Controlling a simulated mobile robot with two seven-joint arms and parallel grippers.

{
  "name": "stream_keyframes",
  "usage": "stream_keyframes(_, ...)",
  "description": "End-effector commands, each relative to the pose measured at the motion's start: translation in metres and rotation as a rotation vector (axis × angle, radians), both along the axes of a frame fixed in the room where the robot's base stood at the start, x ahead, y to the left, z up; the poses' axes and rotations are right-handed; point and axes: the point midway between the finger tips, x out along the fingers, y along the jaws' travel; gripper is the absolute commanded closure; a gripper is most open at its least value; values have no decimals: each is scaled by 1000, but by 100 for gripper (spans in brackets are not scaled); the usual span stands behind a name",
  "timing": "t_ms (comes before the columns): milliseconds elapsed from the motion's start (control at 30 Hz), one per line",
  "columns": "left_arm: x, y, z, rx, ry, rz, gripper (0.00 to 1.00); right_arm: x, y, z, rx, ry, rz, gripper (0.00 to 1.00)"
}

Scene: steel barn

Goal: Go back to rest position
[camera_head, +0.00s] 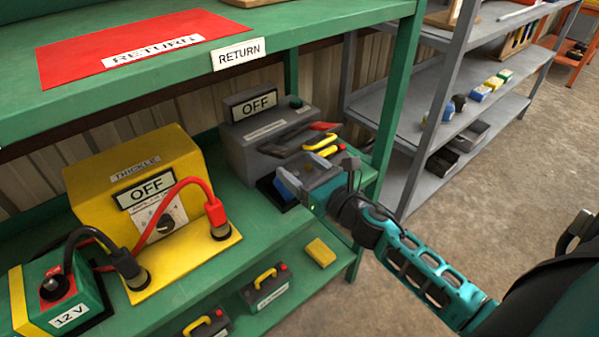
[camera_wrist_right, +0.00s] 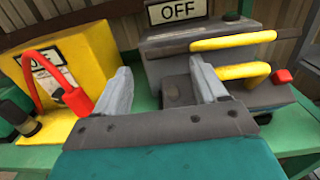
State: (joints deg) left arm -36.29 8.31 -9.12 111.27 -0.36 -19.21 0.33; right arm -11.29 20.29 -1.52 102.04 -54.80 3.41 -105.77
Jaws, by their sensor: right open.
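My right gripper (camera_head: 299,174) reaches in from the right over the green bench, in front of the grey tester box (camera_head: 245,150) with an OFF display. In the right wrist view the two grey fingers (camera_wrist_right: 162,86) stand apart with nothing between them. Beyond them is the grey box (camera_wrist_right: 170,65), with yellow handles (camera_wrist_right: 235,55) and a red cap (camera_wrist_right: 283,76) to the right. In the head view my gripper hides part of this area, so I cannot tell whether the fingers touch anything. My left gripper is not in view.
A yellow charger (camera_head: 140,190) marked TRICKLE reads OFF, its cables running toward a green 12 V battery (camera_head: 70,290). A RETURN mat (camera_head: 140,45) lies on the upper shelf. Batteries (camera_head: 267,288) and a yellow block (camera_head: 320,252) sit lower. Grey shelving (camera_head: 400,120) stands right; floor (camera_head: 480,210) is clear.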

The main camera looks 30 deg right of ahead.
Motion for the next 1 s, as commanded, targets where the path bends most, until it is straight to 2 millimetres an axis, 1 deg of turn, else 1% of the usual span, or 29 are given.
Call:
stream_keyframes(100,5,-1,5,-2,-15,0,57,1,-1,1,-1,-1,-1,27)
stream_keyframes(267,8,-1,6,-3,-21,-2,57,1,-1,1,-1,-1,1,27)
stream_keyframes(767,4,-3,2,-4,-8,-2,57,0,0,0,4,1,3,27)
stream_keyframes(867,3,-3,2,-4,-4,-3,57,-2,2,-2,56,16,-2,27)
stream_keyframes(967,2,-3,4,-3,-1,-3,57,-9,5,-8,204,57,-14,27)
stream_keyframes(1000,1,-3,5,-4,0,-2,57,-14,7,-13,292,82,-25,27)
